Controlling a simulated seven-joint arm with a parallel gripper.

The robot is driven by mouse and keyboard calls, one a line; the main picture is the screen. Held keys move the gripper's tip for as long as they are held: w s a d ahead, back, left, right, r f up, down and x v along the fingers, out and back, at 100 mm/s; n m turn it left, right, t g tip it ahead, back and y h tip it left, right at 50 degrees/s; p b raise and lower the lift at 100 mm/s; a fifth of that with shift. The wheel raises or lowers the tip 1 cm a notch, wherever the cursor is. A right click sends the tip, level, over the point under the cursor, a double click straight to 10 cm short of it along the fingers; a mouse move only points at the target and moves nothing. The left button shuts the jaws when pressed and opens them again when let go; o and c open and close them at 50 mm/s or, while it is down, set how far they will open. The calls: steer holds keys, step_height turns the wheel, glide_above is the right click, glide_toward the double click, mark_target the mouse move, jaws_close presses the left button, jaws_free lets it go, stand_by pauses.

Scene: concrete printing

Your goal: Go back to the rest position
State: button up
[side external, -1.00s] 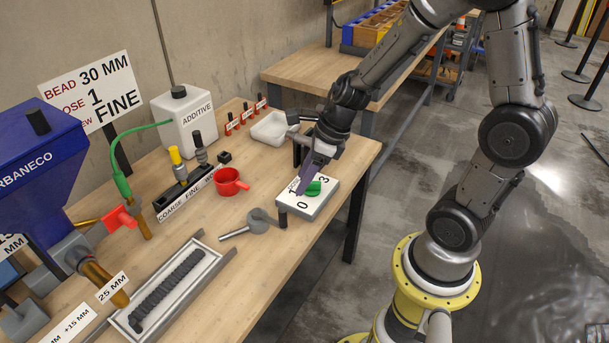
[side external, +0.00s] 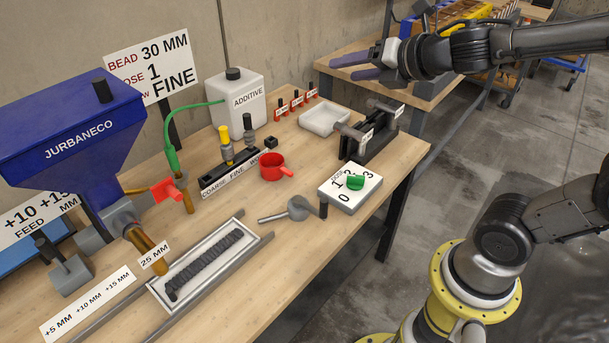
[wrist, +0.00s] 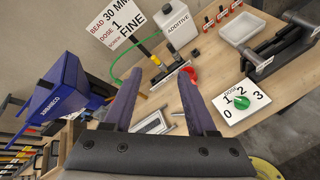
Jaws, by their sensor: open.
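My gripper (side external: 345,69) is up in the air at the top right of the side view, beyond the bench's right end. Its two purple fingers are apart with nothing between them; they also show spread in the wrist view (wrist: 161,72). The white dose dial plate (side external: 338,199) lies on the bench below, marked 0, 1, 2, 3, with a green knob (side external: 356,183) on top. The knob also shows in the wrist view (wrist: 241,102). My gripper is clear of the dial. I cannot tell exactly which number the knob points to.
The wooden bench (side external: 245,296) holds a blue hopper (side external: 75,130), a white additive jug (side external: 237,100), a red cup (side external: 272,166), a white tray (side external: 325,118) and a black stand (side external: 372,138). A second table (side external: 340,60) stands behind. The air around my gripper looks free.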

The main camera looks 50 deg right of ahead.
steer(key=s+d+m+g+h, duration=0.25)
steer(key=s+m, duration=0.55)
steer(key=m, duration=0.6)
steer(key=s+a+f+m+g+y, duration=0.4)
steer(key=s+a+f+m, duration=0.2)
steer(key=s+m, duration=0.4)
steer(key=f+m, duration=0.1)
steer(key=m, duration=0.1)
steer(key=shift+f+m+g, duration=0.15)
steer(key=shift+m+g, duration=0.15)
steer(key=shift+g, duration=0.05)
